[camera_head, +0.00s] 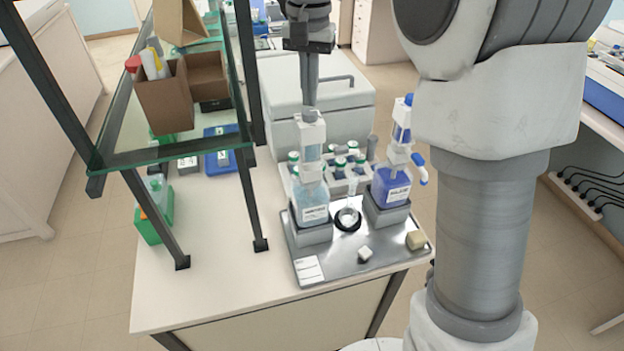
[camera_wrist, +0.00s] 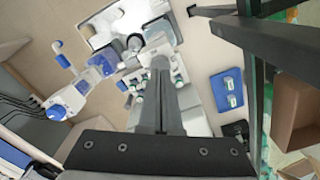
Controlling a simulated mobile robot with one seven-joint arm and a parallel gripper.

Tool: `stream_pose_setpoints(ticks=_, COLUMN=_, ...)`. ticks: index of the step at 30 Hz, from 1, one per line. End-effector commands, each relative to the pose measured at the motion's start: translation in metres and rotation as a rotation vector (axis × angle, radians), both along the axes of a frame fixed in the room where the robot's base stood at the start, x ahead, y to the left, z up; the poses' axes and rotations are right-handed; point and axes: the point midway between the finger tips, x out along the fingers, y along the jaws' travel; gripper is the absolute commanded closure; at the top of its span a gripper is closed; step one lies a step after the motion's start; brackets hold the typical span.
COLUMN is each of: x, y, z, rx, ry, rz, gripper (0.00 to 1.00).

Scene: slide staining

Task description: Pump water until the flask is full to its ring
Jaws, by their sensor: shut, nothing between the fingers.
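A dispenser bottle with pale blue liquid and a white label (camera_head: 313,205) stands on a grey block at the left of the metal tray. Its tall white pump head (camera_head: 311,133) rises under my gripper. A small clear flask (camera_head: 349,216) stands on the tray between the two dispensers, around it a black ring; it also shows in the wrist view (camera_wrist: 135,43). Its fill level is too small to read. My gripper (camera_head: 309,112) is shut and empty, fingers pointing down at the pump head's top; I cannot tell whether they touch. In the wrist view the fingers (camera_wrist: 160,63) partly hide that dispenser.
A second dispenser with darker blue liquid (camera_head: 391,188) stands at the tray's right. A rack of green-capped bottles (camera_head: 335,168) is behind. The metal tray (camera_head: 330,262) holds small blocks in front. A glass shelf (camera_head: 150,152) with dark posts stands left. The bench's front left is clear.

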Motion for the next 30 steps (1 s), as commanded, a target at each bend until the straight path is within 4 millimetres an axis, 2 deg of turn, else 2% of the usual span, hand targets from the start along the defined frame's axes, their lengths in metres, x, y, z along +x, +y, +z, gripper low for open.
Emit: stream_pose_setpoints(ticks=30, x=0.000, y=0.000, z=-0.038, rx=-0.001, ry=0.003, rz=0.000, gripper=1.00)
